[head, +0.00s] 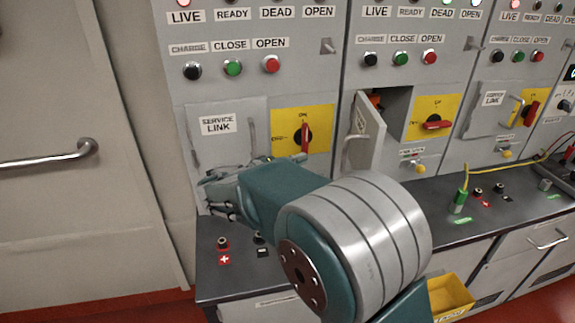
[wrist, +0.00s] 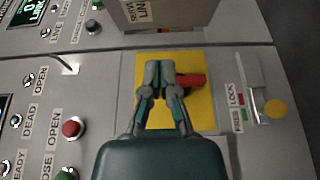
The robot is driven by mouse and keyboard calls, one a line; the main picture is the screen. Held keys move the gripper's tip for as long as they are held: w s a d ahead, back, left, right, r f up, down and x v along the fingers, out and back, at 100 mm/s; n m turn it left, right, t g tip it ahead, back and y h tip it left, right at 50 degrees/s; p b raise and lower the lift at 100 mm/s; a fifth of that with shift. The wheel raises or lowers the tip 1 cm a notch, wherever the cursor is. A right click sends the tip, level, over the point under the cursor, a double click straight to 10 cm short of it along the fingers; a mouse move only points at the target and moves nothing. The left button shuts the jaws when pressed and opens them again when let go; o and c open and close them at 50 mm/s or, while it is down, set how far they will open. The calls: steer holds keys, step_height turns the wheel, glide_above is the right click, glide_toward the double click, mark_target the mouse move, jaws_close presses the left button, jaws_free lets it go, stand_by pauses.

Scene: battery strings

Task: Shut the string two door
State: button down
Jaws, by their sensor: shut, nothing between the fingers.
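The middle cabinet's service door (head: 369,135) stands open, hinged on its left side and swung out toward me. Its handle (head: 352,150) is on the outward face, and the dark compartment (head: 396,108) shows beside it. My gripper (wrist: 160,68) is shut and empty, in front of the left cabinet's yellow switch panel (wrist: 203,112). The red switch handle (wrist: 192,80) is close by its fingertips; I cannot tell whether they touch. A service link door (wrist: 187,14) shows at the top of the wrist view, apart from the fingers. In the head view my arm partly hides the gripper.
The left cabinet's service link door (head: 228,145) is shut. The right cabinet's service link door (head: 490,103) looks shut. The dark bench ledge (head: 425,197) carries terminals and a green plug (head: 460,200) with a yellow cable. A yellow bin (head: 452,297) is below.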

steer(key=w+d, duration=0.2)
steer(key=d, duration=0.5)
steer(key=shift+s+d, duration=0.1)
steer(key=shift+s, duration=0.05)
